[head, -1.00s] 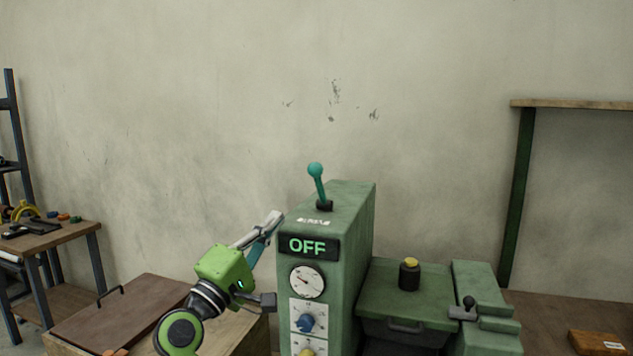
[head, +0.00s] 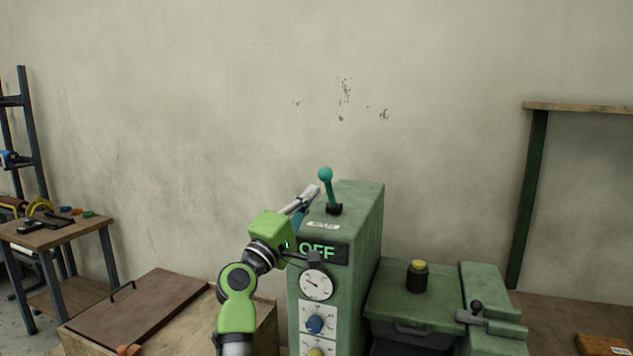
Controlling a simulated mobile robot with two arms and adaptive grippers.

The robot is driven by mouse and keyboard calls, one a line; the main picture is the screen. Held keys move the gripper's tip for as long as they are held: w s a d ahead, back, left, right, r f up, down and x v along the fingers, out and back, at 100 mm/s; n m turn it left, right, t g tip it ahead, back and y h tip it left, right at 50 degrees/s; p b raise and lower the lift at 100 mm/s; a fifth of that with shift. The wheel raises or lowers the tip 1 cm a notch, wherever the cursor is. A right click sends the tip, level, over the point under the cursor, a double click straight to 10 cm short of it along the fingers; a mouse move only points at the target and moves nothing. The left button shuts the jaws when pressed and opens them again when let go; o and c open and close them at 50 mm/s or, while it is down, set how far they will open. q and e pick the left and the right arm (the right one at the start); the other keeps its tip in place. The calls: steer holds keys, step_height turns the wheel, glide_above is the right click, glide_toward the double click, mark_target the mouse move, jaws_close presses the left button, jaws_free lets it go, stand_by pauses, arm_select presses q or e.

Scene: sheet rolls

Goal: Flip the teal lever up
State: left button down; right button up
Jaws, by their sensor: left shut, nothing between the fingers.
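The teal lever (head: 326,187) stands on top of the green machine cabinet (head: 364,225), its round knob up and its shaft tilted slightly left. The display below it (head: 318,252) reads OFF, partly covered by my arm. My left gripper (head: 313,192) is shut and empty. Its fingertips are just left of the lever shaft, below the knob. I cannot tell whether they touch the lever. My right gripper is not in view.
A gauge (head: 316,283) and a blue knob (head: 315,324) are on the cabinet front. A green machine part with a yellow-topped black button (head: 417,276) stands at right. A brown lid (head: 137,308) lies at lower left. The wall behind is bare.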

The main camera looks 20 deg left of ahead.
mark_target(322, 179)
arm_select(q)
steer(key=shift+p+x, duration=0.35)
steer(key=shift+x, duration=1.2)
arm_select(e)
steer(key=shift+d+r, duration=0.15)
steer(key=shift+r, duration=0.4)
arm_select(q)
steer(key=shift+r, duration=0.1)
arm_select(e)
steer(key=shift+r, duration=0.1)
